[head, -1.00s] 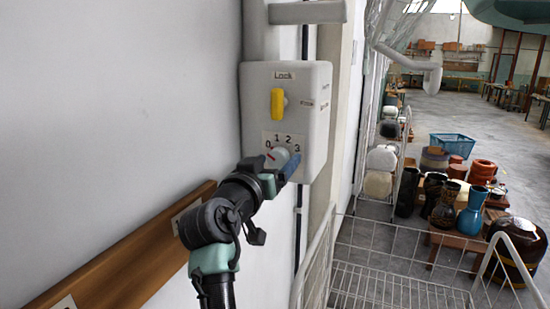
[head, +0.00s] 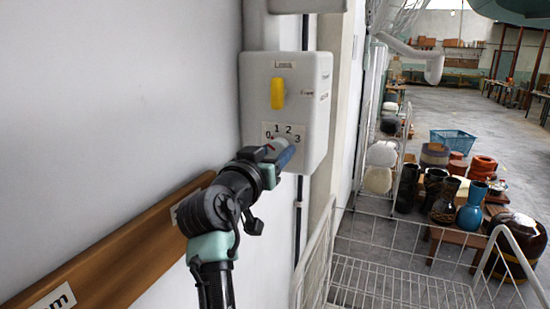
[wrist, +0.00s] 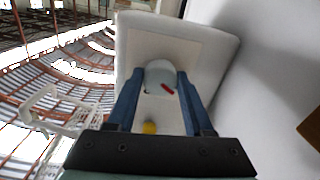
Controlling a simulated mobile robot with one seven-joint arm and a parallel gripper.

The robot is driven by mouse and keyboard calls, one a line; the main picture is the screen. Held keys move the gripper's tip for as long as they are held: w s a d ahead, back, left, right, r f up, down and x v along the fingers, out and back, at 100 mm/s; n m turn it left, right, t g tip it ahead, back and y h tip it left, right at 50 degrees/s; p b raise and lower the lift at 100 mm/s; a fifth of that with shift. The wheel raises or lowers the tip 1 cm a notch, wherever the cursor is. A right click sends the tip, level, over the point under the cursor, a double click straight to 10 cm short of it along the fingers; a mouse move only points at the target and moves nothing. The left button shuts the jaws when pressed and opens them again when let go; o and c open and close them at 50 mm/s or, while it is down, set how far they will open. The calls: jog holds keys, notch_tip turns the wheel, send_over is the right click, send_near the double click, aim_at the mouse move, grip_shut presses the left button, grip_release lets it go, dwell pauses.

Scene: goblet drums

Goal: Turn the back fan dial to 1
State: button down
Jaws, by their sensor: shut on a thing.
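The dial (head: 280,144) is a pale round knob with a red mark on the front of a white wall box (head: 303,110). The numbers 0, 1, 2 and 3 arc above it. My gripper (head: 283,154) is at the dial, and its blue fingers hide part of it in the head view. The wrist view shows the two blue fingers of my gripper (wrist: 159,82) on either side of the dial (wrist: 160,72), shut on it. In the head view the red mark lies on the 0 side; its exact setting is hard to tell.
A yellow lock handle (head: 278,93) is above the dial on the same box. A wooden rail (head: 120,255) runs along the wall at left. A white wire rack (head: 390,285) stands below right. Drums and vases, including a blue vase (head: 471,208), stand beyond it.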

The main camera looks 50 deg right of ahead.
aim_at(275, 101)
jog(key=m+b, duration=0.1)
jog(key=b, duration=0.1)
jog(key=m+b, duration=0.1)
jog(key=b, duration=0.2)
jog(key=shift+f+m+b, duration=0.3)
jog(key=shift+f+m, duration=0.1)
jog(key=m+b, duration=0.2)
jog(key=b, duration=0.1)
jog(key=shift+r+m+b, duration=0.15)
jog(key=shift+m+b, duration=0.2)
jog(key=shift+m, duration=0.05)
jog(key=shift+r+m+b, duration=0.15)
jog(key=shift+m+b, duration=0.6)
jog(key=shift+m, duration=0.05)
jog(key=shift+r, duration=0.1)
jog(key=shift+c, duration=1.4)
grip_release()
notch_tip(275, 101, up, 10)
jog(key=shift+b, duration=0.7)
